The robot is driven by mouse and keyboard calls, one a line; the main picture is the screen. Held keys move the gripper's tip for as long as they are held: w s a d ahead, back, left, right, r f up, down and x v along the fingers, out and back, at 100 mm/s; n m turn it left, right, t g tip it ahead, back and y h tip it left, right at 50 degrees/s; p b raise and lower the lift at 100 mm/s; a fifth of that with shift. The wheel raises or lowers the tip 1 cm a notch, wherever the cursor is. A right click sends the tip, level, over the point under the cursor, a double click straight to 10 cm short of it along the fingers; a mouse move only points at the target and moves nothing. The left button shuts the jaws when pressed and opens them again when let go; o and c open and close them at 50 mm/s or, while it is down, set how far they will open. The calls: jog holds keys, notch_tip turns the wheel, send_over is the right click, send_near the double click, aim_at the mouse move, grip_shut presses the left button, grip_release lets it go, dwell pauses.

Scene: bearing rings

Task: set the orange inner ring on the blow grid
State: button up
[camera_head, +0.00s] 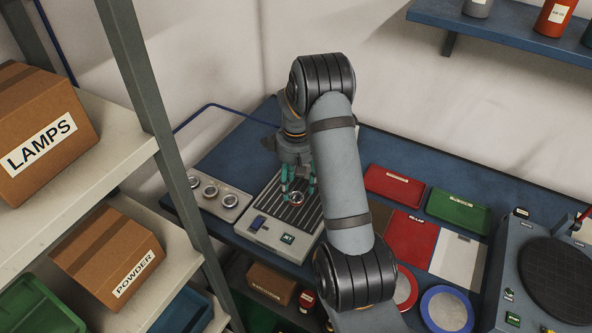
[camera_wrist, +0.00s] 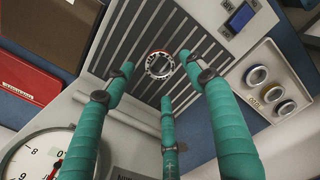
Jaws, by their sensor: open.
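A small metal ring with reddish-orange marks (camera_wrist: 159,65) lies on the slatted top of the blow grid (camera_wrist: 118,50). It appears flat, and it also shows in the head view (camera_head: 297,199). I cannot tell how high the fingertips are.
A plate with several rings in round seats (camera_head: 210,191) stands left of the grid. Red (camera_head: 394,186) and green (camera_head: 459,211) trays lie to the right, beyond my arm. A round dial (camera_wrist: 45,160) shows in the wrist view. A grey rack post (camera_head: 150,110) stands at the left.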

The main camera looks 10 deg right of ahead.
aim_at(296, 201)
notch_tip(296, 201, up, 8)
jog(key=shift+r, duration=0.25)
jog(key=shift+f, duration=0.1)
notch_tip(296, 201, down, 12)
jog(key=shift+s+r+p, duration=0.15)
jog(key=shift+p, duration=0.35)
jog(key=shift+w+r, duration=0.2)
jog(key=shift+w, duration=0.05)
jog(key=shift+s+r+b, duration=0.1)
jog(key=shift+r+b, duration=0.3)
jog(key=shift+r, duration=1.55)
